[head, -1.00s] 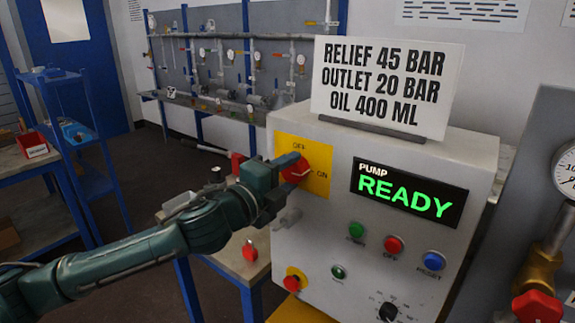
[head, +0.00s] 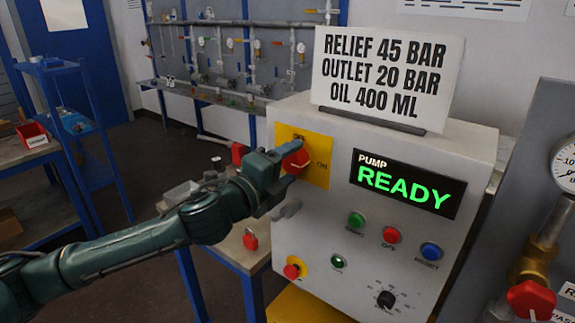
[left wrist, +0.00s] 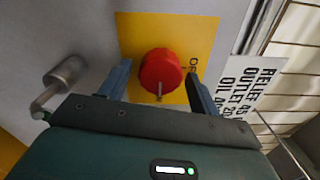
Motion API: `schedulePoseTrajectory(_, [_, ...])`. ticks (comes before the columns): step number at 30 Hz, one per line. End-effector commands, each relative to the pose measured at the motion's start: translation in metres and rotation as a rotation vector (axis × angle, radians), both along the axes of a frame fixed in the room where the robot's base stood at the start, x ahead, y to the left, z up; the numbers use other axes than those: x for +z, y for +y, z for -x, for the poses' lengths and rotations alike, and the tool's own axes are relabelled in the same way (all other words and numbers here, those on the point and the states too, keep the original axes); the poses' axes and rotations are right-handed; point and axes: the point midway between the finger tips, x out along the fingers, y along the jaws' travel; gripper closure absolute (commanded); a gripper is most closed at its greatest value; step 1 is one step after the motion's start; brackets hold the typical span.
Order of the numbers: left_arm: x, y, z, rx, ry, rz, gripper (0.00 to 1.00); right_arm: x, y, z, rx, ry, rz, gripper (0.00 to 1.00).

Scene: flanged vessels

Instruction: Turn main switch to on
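The main switch is a red knob (head: 297,160) on a yellow plate (head: 318,180) at the upper left of the grey control cabinet. OFF is marked above it and ON to its right. My left gripper (head: 283,160) is at the knob, partly covering it in the head view. In the left wrist view my left gripper (left wrist: 160,92) is open, one finger on each side of the red knob (left wrist: 160,68), with gaps visible. A pale mark shows at the knob's lower edge there, away from the OFF side. My right gripper is not in view.
The cabinet display (head: 408,184) reads PUMP READY. Green, red and blue buttons and a black dial (head: 386,299) are below it. A sign (head: 388,80) stands on top. A metal handle (left wrist: 67,72) sticks out near the left finger. A gauge is at the right edge.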

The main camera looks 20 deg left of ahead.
Motion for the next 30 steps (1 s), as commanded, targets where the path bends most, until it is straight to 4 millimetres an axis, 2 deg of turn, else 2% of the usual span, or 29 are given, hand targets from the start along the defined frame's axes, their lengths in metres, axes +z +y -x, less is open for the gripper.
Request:
schedulePoseTrajectory(9, [0.0,0.0,0.001,0.0,0.001,0.002,0.32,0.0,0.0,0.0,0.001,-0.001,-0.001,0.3])
schedulePoseTrajectory(13, [-0.002,0.004,0.01,0.0,0.0,0.001,0.32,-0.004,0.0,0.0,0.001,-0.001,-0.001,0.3])
schedulePoseTrajectory(17, [-0.004,0.012,0.032,0.001,0.003,-0.001,0.32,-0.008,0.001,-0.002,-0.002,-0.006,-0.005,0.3])
schedulePoseTrajectory(26, [-0.006,0.036,0.098,0.0,0.003,-0.006,0.32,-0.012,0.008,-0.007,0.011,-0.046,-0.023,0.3])
schedulePoseTrajectory(28, [0.003,0.039,0.104,0.003,0.008,-0.001,0.32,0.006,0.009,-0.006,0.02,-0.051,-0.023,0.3])
schedulePoseTrajectory(30, [0.004,0.041,0.108,0.007,0.008,0.002,0.32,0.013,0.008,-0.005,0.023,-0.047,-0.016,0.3])
